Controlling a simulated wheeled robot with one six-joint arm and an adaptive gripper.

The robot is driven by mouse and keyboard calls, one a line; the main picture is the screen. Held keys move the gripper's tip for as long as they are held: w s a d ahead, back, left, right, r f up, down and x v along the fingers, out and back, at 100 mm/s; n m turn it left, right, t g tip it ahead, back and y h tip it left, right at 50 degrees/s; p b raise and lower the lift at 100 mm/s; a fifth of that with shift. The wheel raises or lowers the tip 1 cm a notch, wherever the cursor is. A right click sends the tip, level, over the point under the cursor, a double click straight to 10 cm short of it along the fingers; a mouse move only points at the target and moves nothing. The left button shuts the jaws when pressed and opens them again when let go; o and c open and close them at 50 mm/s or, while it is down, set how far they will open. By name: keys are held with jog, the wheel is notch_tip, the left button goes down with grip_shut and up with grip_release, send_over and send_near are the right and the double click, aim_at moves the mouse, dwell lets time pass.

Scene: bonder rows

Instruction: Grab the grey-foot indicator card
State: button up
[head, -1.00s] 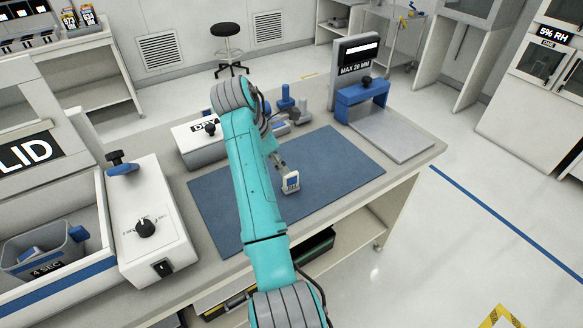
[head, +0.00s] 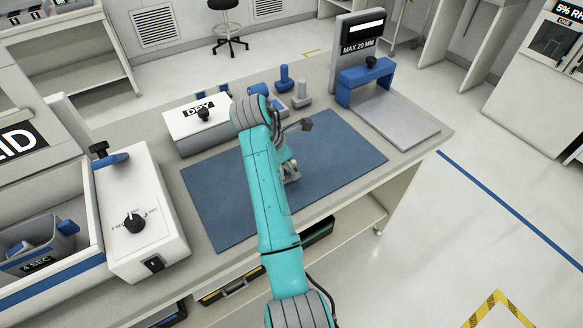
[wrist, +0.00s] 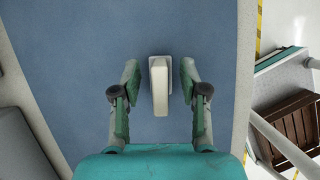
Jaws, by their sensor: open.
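A small pale, upright card (wrist: 160,88) stands on the blue mat (wrist: 205,40), seen from above in the wrist view. The colour of its foot cannot be made out. My gripper (wrist: 160,72) is open, with one finger on each side of the card. A gap shows between the card and each finger, so nothing is gripped. In the head view my arm hides most of this spot, and only a small grey part shows beside it on the mat (head: 340,160).
Behind the mat stand a white box (head: 195,128) marked DRY, a blue post (head: 284,78) and a grey post (head: 302,96). A blue gauge bridge (head: 365,80) stands at the right. A sealer with a knob (head: 135,222) is at left. The mat's right half is clear.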

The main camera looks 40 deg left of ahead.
jog(key=shift+w+d+f, duration=0.1)
jog(key=shift+w+f, duration=0.15)
jog(key=shift+f, duration=0.35)
grip_shut()
